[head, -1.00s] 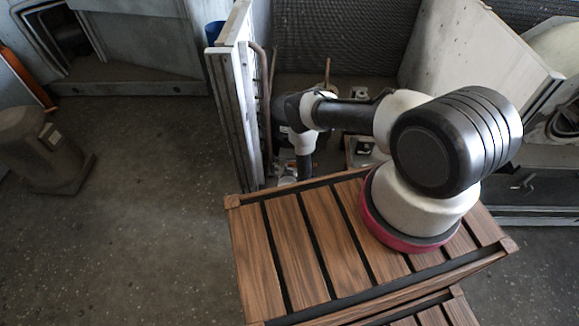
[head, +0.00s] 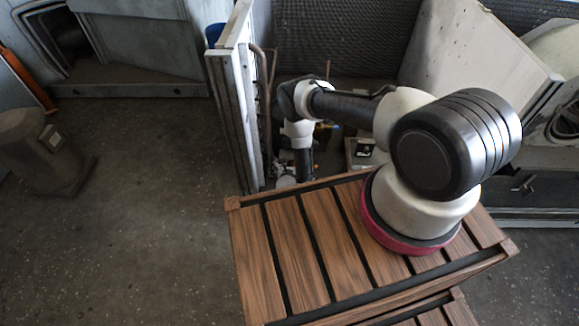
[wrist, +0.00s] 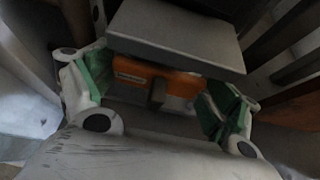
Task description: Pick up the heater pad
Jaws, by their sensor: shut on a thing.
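The heater pad (wrist: 183,84) is an orange piece with a dark block at its middle, seen between my fingers in the wrist view. My gripper (wrist: 158,101) has green-padded fingers on either side of it and is shut on it. A grey slab-like part at the top of the wrist view covers the pad's upper edge. In the head view, my forearm reaches over the far edge of the slatted wooden top, and the pad cannot be made out there.
A tall pale panel (head: 236,105) stands close to the left of my wrist. A large light-grey panel (head: 475,65) leans at the right. A dark mesh wall (head: 345,40) is behind. The floor (head: 150,220) at the left is open, with a grey-brown bin (head: 35,150) on it.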

